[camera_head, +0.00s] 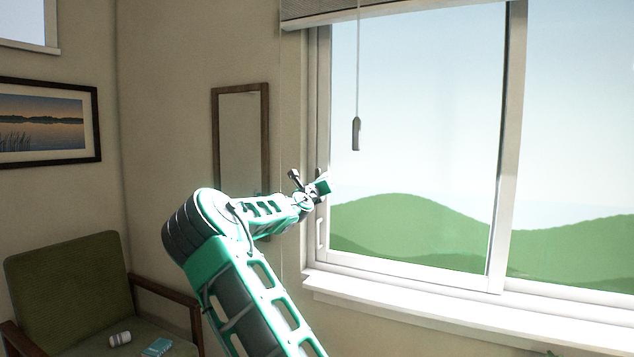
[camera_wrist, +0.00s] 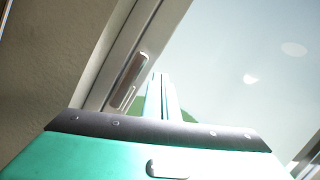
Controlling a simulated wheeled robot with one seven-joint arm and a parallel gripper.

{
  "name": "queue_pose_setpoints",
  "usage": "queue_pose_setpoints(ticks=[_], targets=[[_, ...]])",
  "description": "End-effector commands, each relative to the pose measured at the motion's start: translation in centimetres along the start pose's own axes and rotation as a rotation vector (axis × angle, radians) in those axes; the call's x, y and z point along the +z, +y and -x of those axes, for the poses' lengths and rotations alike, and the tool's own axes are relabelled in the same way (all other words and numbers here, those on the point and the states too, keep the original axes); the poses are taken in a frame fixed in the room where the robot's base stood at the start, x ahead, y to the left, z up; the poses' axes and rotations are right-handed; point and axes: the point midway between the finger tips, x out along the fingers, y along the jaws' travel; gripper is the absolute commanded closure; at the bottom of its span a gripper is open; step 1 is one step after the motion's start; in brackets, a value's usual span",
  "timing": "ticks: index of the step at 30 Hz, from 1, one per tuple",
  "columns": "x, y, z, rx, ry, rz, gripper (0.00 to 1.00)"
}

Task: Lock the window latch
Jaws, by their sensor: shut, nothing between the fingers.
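The window (camera_head: 420,150) has a white frame. In the wrist view a small grey, elongated fitting (camera_wrist: 130,71), which looks like the latch, lies on the left frame, with a second narrow fitting (camera_wrist: 127,97) just below it. My gripper (camera_head: 325,186) is at the left side of the frame in the head view and covers part of it. In the wrist view its fingers (camera_wrist: 161,88) are together, with nothing between them, just right of the fittings. I cannot tell whether they touch the frame or how the latch is set.
A blind cord with a grey pull (camera_head: 356,134) hangs before the glass, right of my gripper. The white sill (camera_head: 420,314) runs below. A framed mirror (camera_head: 241,135) hangs on the wall to the left. A green chair (camera_head: 68,290) stands at lower left.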

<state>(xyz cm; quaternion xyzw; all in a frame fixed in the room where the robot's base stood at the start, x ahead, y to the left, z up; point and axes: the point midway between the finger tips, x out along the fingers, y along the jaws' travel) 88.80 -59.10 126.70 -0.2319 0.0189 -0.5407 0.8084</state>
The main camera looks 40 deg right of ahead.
Motion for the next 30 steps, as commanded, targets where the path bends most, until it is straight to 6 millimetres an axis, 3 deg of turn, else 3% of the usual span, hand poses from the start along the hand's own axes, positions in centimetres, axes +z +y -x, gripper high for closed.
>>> queue_pose_setpoints(ticks=[3, 18, 30], targets=[[-1.0, -2.0, -0.2, -0.006, 0.003, 0.002, 1.00], [0.5, -3.2, 7.8, 0.000, 0.001, 0.000, 1.00], [0.8, -3.5, 9.7, 0.000, -0.001, 0.000, 1.00]])
